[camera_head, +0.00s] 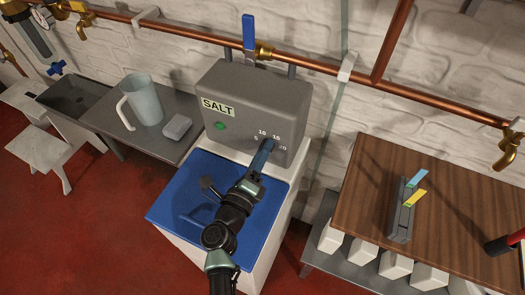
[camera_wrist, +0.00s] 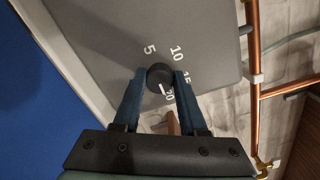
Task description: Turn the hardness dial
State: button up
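The hardness dial (camera_wrist: 160,76) is a round black knob with a white pointer mark on the grey SALT unit (camera_head: 236,85). In the wrist view, numbers 5, 10, 15 and 20 surround it, and the pointer mark is toward the 20. My gripper (camera_wrist: 161,74) has its two blue fingers on either side of the dial, their tips very close to its sides. I cannot tell whether they press on it. In the head view, my gripper (camera_head: 264,150) reaches the lower right of the unit's front and hides the dial.
A blue lid (camera_head: 170,205) lies below the unit, under my arm. A jug (camera_head: 143,100) and a grey block (camera_head: 177,126) stand on the left bench. A wooden table (camera_head: 350,190) is at right. Copper pipes (camera_head: 330,67) and a blue-handled valve (camera_head: 249,30) run behind the unit.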

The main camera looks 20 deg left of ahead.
grip_shut()
jog(key=n+p, duration=0.4)
jog(key=shift+r+n, duration=0.15)
jog(key=shift+n, duration=0.15)
jog(key=n+p, duration=0.2)
jog(key=n, duration=0.1)
jog(key=shift+f+n+p, duration=0.25)
jog(key=shift+n+p, duration=0.75)
jog(key=shift+n, duration=0.8)
jog(key=shift+h, duration=0.4)
